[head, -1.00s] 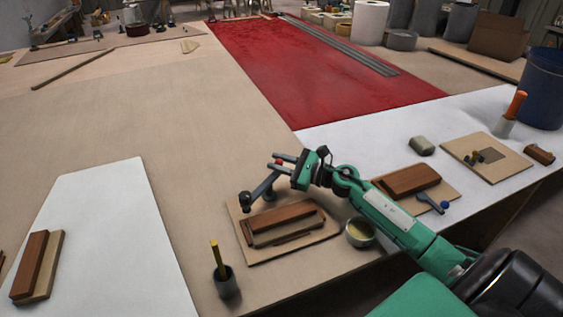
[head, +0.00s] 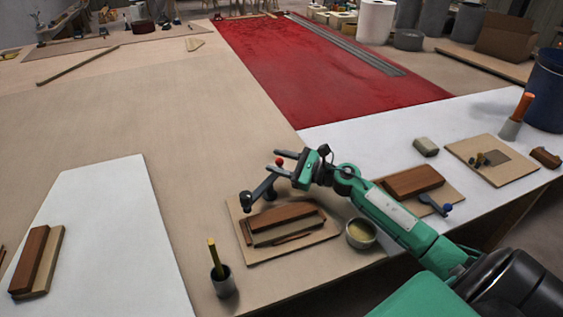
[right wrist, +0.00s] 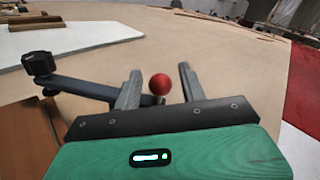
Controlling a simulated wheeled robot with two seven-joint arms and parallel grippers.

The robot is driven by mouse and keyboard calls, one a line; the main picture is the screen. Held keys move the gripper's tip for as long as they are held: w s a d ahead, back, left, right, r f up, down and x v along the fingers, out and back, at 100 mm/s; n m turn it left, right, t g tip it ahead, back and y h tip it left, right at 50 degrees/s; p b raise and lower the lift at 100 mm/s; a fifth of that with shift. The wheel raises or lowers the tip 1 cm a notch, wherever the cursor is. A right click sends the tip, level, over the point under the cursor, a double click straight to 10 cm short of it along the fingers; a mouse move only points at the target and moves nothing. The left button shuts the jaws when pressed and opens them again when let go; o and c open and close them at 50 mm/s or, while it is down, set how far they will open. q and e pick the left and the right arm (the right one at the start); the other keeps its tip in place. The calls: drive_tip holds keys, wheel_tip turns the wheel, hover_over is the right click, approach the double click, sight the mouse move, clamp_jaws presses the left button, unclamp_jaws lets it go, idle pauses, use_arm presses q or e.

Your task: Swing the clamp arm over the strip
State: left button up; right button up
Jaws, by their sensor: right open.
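The clamp arm (head: 262,186) is a dark bar with a black knob (head: 246,199) at one end and a red ball (head: 280,161) at the other. It stands at the back left of a board (head: 254,254) that carries a brown wooden block and a thin strip (head: 292,236). The bar points away from the block. My right gripper (head: 281,160) is open, with the red ball between its fingers. In the right wrist view, the ball (right wrist: 159,84) sits between the open fingertips (right wrist: 159,74), and the clamp arm (right wrist: 85,88) runs left. My left gripper is out of view.
A cup with a yellow-handled tool (head: 223,284) stands left of the board, and a round tin (head: 360,233) stands right of it, beside my forearm. A second board (head: 447,195) with a block and blue-ended clamp lies further right.

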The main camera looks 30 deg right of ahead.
drive_tip(key=shift+s+d, duration=0.1)
drive_tip(key=shift+s+d+f, duration=0.1)
drive_tip(key=shift+s, duration=0.1)
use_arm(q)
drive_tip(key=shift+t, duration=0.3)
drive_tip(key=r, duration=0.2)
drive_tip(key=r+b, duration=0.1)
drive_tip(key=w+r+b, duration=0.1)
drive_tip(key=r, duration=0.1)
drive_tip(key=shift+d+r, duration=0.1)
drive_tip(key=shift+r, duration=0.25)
use_arm(e)
drive_tip(key=v, duration=1.3)
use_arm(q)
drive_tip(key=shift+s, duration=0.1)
use_arm(e)
drive_tip(key=shift+s, duration=0.1)
